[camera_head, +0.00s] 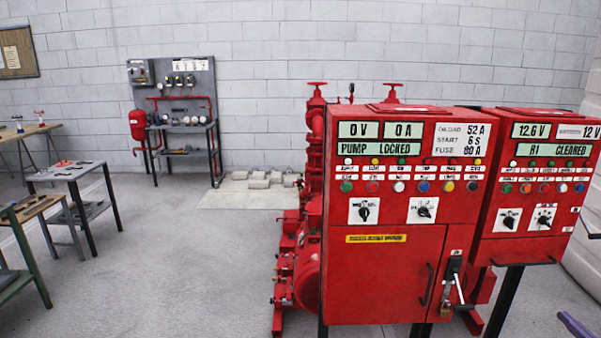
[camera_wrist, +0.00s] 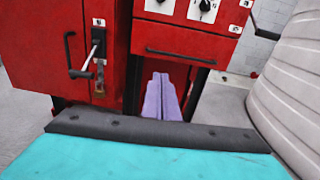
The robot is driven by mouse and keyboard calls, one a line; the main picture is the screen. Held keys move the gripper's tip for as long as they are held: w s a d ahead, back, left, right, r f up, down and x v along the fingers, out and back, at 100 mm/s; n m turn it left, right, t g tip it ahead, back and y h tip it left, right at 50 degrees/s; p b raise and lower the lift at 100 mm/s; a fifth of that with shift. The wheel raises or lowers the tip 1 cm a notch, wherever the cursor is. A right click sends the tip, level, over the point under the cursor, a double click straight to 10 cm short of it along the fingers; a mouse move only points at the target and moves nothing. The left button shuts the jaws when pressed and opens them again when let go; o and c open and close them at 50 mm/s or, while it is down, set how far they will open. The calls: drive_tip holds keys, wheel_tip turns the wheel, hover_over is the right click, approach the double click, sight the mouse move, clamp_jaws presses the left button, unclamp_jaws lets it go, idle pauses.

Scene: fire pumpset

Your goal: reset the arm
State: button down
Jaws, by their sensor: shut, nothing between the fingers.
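My gripper (camera_wrist: 161,97) shows in the wrist view as two pale purple fingers lying side by side, closed with nothing between them. They point toward the space below the right red control cabinet (camera_wrist: 190,45). They look apart from it. In the head view only a small purple-grey tip (camera_head: 577,326) shows at the lower right edge, probably part of my gripper.
The left red cabinet (camera_head: 378,285) has a lever handle (camera_head: 455,285) and reads "PUMP LOCKED". The right cabinet (camera_head: 530,180) reads "R1 CLEARED". Red pump pipework (camera_head: 314,190) stands behind. A ribbed pale surface (camera_wrist: 290,95) is close on the right. Floor at left-centre is clear.

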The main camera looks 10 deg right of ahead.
drive_tip(key=w+a+f+n+g+y, duration=0.25)
drive_tip(key=w+a+f, duration=0.35)
drive_tip(key=a, duration=0.4)
drive_tip(key=w+a+f+n+g+y, duration=0.25)
drive_tip(key=w+a+f+n, duration=0.2)
drive_tip(key=a+f, duration=0.45)
drive_tip(key=w+a+f+n+g+y, duration=0.1)
drive_tip(key=w+a+f+n+y, duration=0.35)
drive_tip(key=a, duration=0.65)
drive_tip(key=w+a+f+n+g, duration=0.1)
drive_tip(key=a+f+n+g, duration=0.1)
drive_tip(key=a+f, duration=0.3)
drive_tip(key=a+f+n+g, duration=0.2)
drive_tip(key=a+f, duration=0.1)
drive_tip(key=a, duration=0.5)
drive_tip(key=s+a+f+n+g, duration=0.4)
drive_tip(key=s+a+f+n, duration=0.15)
drive_tip(key=a, duration=0.55)
drive_tip(key=s+a+f+n+g, duration=0.4)
drive_tip(key=s+a+f, duration=0.15)
drive_tip(key=a, duration=0.45)
drive_tip(key=s+a+f+n+g+h, duration=0.2)
drive_tip(key=s+a+n+h, duration=0.1)
drive_tip(key=s+n, duration=0.3)
drive_tip(key=s+a+f+n+g+h, duration=0.2)
drive_tip(key=s+n, duration=0.4)
drive_tip(key=s, duration=0.5)
drive_tip(key=shift+a+f+n+g+h, duration=0.3)
drive_tip(key=shift+a+g+h, duration=0.1)
drive_tip(key=shift+a+h, duration=0.45)
